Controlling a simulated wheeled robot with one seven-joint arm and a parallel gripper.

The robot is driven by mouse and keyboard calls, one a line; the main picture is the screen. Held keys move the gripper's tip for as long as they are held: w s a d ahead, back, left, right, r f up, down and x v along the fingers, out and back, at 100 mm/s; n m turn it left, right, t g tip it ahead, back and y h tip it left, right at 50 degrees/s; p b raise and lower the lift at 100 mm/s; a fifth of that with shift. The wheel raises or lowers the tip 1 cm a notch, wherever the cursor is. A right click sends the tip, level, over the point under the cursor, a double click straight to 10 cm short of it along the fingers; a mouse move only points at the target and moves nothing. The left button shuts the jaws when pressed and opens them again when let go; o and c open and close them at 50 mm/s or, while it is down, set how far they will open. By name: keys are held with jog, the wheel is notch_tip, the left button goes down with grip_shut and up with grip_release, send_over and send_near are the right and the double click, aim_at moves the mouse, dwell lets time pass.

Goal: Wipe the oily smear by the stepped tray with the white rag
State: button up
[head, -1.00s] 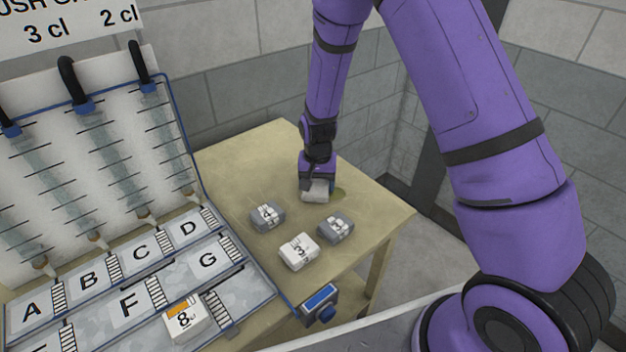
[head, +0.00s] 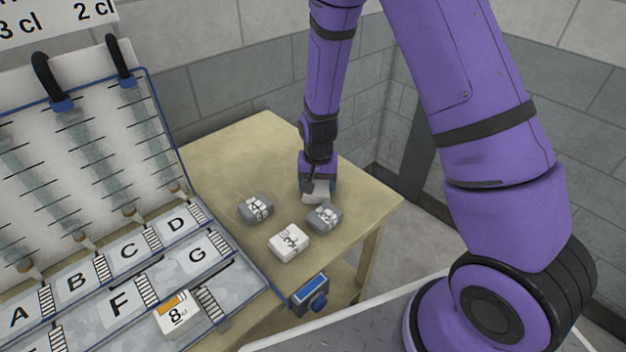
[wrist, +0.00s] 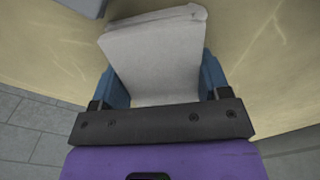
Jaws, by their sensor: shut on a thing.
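The white rag (head: 313,198) is a folded pale pad, held low at the tabletop near the right edge of the table. In the wrist view the rag (wrist: 155,60) sits between the blue fingers. My gripper (head: 318,188) is shut on it; contact with the table is hard to tell. The stepped tray (head: 240,292), with lettered compartments, stands at the left. No oily smear shows now; the spot where a dark patch lay earlier is behind my gripper.
Grey blocks (head: 257,208) and (head: 325,216) and a white block (head: 289,242) lie on the table (head: 225,150); one grey block is close to the rag. An orange-marked block (head: 177,313) sits on the tray. The table's back left is clear.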

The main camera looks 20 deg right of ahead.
jog(key=shift+s+d, duration=0.15)
jog(key=shift+s, duration=0.35)
jog(key=shift+r, duration=0.1)
jog(key=shift+r, duration=2.85)
jog(key=shift+r, duration=0.15)
jog(key=shift+r, duration=1.35)
